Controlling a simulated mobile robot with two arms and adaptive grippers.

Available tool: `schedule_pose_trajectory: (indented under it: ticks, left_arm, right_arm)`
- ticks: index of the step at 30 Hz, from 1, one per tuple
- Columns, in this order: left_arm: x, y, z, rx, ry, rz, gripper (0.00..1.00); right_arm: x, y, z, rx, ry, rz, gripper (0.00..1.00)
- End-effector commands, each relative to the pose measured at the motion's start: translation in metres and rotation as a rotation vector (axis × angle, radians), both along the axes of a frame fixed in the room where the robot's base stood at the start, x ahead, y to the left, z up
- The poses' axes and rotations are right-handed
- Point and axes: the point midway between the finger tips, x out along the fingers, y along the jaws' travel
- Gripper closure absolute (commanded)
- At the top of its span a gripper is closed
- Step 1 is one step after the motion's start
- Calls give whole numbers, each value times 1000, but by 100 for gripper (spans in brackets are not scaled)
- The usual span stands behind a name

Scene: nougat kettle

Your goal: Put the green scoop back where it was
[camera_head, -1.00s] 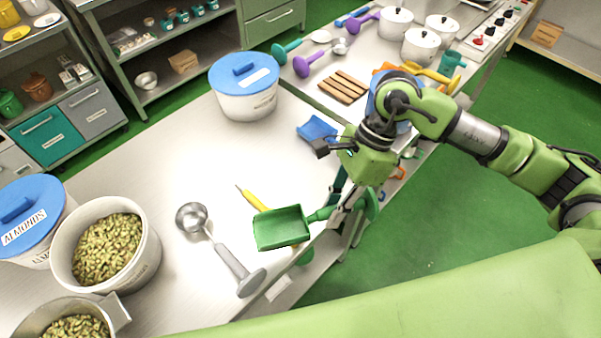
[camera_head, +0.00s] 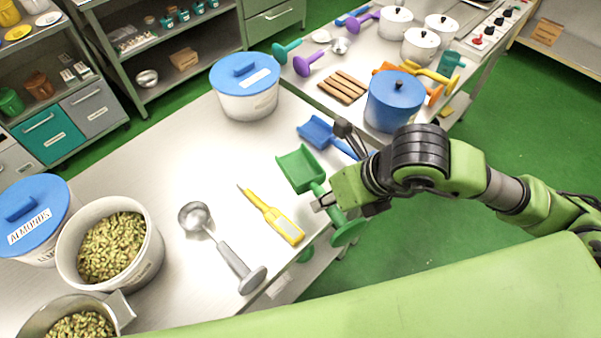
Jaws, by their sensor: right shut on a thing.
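The green scoop (camera_head: 298,168) has its pan over the near table by its right edge, with its handle slanting down to the right toward a round green end. My right gripper (camera_head: 326,203) is shut on the handle, its fingers partly hidden by the wrist. I cannot tell whether the pan touches the table. A blue scoop (camera_head: 317,132) lies just beyond the green pan, its handle partly behind my arm. My left gripper is not in view.
A yellow thermometer-like tool (camera_head: 273,217) and a grey ladle (camera_head: 240,268) lie to the left of the scoop. A white tub with blue lid (camera_head: 246,97) stands behind. An open tub of green nuts (camera_head: 148,262) stands at left. The table's middle is clear.

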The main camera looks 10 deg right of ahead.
Motion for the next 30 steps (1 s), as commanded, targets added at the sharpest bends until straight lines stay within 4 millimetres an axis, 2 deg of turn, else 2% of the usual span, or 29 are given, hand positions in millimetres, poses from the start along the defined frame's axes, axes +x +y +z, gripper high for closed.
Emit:
schedule_pose_trajectory:
  ticks: [5,8,11,19,21,25,30]
  left_arm:
    - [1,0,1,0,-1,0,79]
    - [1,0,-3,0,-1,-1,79]
    - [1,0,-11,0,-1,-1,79]
    - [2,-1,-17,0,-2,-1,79]
    - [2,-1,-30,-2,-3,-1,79]
    - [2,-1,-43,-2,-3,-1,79]
    - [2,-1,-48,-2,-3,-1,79]
  right_arm:
    - [1,0,4,1,0,-92,100]
    - [9,0,0,1,-1,-112,100]
    - [28,0,-10,1,0,-115,100]
    - [92,3,-37,1,2,-114,100]
    - [103,4,-56,1,3,-111,100]
    - [121,5,-76,1,2,-112,100]
    - [132,5,-86,1,1,-110,100]
